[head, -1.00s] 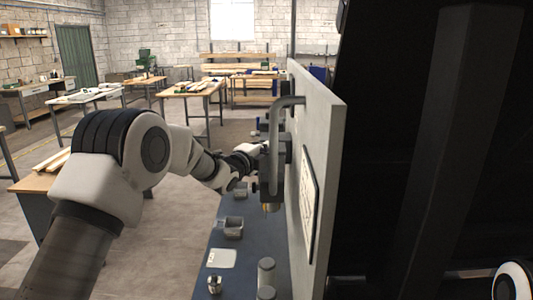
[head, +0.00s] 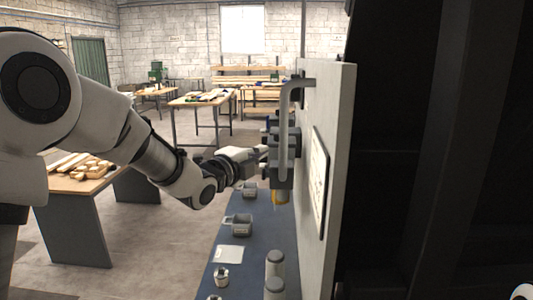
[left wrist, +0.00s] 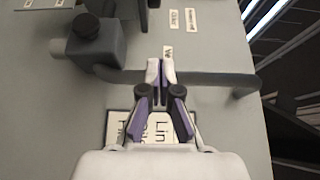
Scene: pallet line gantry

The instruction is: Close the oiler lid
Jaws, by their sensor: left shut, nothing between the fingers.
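A grey unit with an amber lower part (head: 280,198), which looks like the oiler, hangs on the pale upright panel (head: 340,120) in the head view. Its lid cannot be told apart. My left gripper (head: 262,160) is at the units on the panel's left side. In the left wrist view, my left gripper (left wrist: 160,72) is shut and empty, its fingertips in front of a grey pipe (left wrist: 210,80). I cannot tell whether they touch it. A grey block with a black knob (left wrist: 87,27) is left of the fingertips.
A blue bench top (head: 255,255) below holds a grey bin (head: 240,228), a pale card (head: 229,254) and grey cylinders (head: 275,262). A bent pipe (head: 284,120) stands out from the panel. Dark structure fills the right side.

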